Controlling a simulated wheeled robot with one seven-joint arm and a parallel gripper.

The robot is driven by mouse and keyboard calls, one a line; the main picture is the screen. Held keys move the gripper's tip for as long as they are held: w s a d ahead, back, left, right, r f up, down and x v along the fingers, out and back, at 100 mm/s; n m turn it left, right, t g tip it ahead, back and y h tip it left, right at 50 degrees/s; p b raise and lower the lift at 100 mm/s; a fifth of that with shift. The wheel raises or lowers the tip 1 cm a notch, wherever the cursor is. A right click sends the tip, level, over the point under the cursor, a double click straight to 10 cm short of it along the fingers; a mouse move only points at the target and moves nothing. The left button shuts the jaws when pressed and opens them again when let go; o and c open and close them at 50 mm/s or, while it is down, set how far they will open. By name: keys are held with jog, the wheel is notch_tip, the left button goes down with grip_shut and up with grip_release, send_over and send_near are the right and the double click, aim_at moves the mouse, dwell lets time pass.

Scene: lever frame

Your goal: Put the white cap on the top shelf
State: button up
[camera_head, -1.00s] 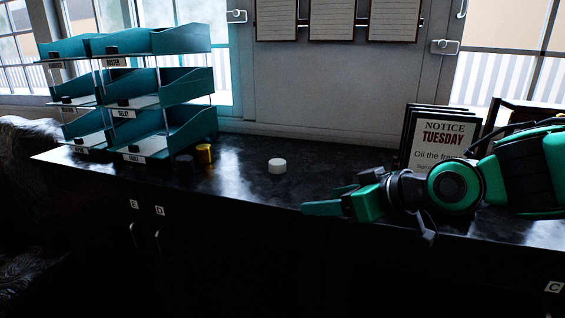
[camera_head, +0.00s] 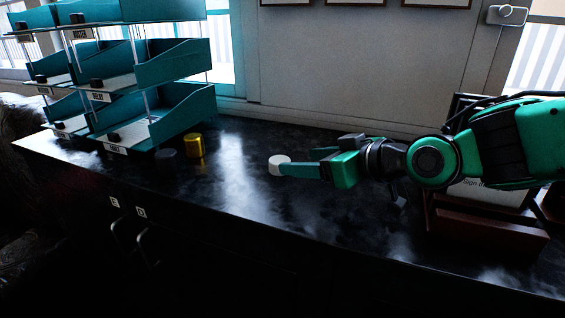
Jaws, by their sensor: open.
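The white cap (camera_head: 278,163) stands on the dark countertop. My gripper (camera_head: 300,161) is open, low over the counter at the cap's right, pointing left. The near finger's tip overlaps the cap's right side in the picture; I cannot tell whether they touch. The teal tray rack stands at the left with three levels. Its top shelf (camera_head: 163,10) is partly cut off by the upper picture edge.
A gold cap (camera_head: 194,146) and a black cap (camera_head: 166,160) stand on the counter (camera_head: 235,195) before the rack. A notice stand (camera_head: 487,225) is at the right, partly behind my arm. The counter between the gold and white caps is clear.

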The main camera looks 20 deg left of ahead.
aim_at(283, 160)
jog(key=shift+w+d+f+x, duration=0.1)
jog(key=shift+x, duration=1.2)
jog(key=shift+w+d+f+x, duration=0.1)
jog(key=shift+x, duration=1.2)
jog(key=shift+w+d+x, duration=0.1)
jog(key=shift+x, duration=1.2)
jog(key=c, duration=1.2)
jog(key=shift+r, duration=0.1)
